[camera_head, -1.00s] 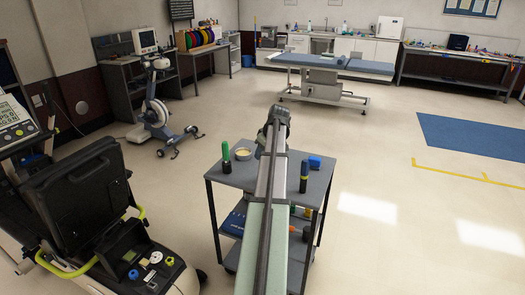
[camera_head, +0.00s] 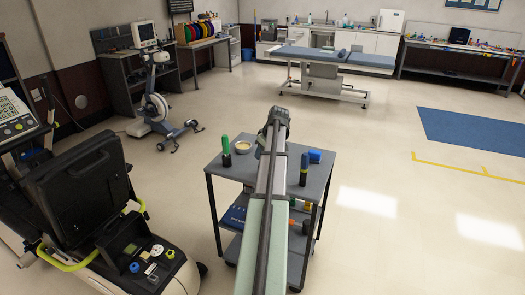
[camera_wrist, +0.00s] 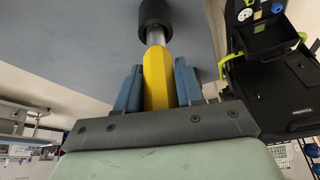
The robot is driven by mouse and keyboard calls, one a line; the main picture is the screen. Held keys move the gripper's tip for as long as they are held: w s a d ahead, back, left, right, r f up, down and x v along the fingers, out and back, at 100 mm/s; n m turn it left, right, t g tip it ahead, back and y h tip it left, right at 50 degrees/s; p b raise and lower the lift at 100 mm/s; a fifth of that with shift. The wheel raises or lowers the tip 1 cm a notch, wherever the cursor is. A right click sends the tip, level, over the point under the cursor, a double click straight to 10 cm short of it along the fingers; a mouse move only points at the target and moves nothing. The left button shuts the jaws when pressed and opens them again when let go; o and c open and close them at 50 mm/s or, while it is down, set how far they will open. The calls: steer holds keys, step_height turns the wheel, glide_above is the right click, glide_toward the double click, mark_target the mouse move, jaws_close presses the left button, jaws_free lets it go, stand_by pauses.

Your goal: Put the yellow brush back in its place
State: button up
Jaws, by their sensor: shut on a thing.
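In the wrist view my gripper (camera_wrist: 158,66) has its two blue fingers closed on the yellow handle of the yellow brush (camera_wrist: 156,84). The brush has a metal collar and a round black head (camera_wrist: 155,13), which points away from the gripper. In the head view my gripper (camera_head: 276,117) is at the far end of my arm, over the back part of the grey cart (camera_head: 232,171). The brush is hidden there. I cannot make out the brush's place.
A blue item (camera_head: 235,216) lies on the lower shelf. Floor to the right is open.

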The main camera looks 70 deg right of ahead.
steer(key=shift+f, duration=0.7)
steer(key=o, duration=1.1)
steer(key=v, duration=1.3)
steer(key=shift+s+a+r, duration=0.1)
steer(key=shift+r, duration=0.25)
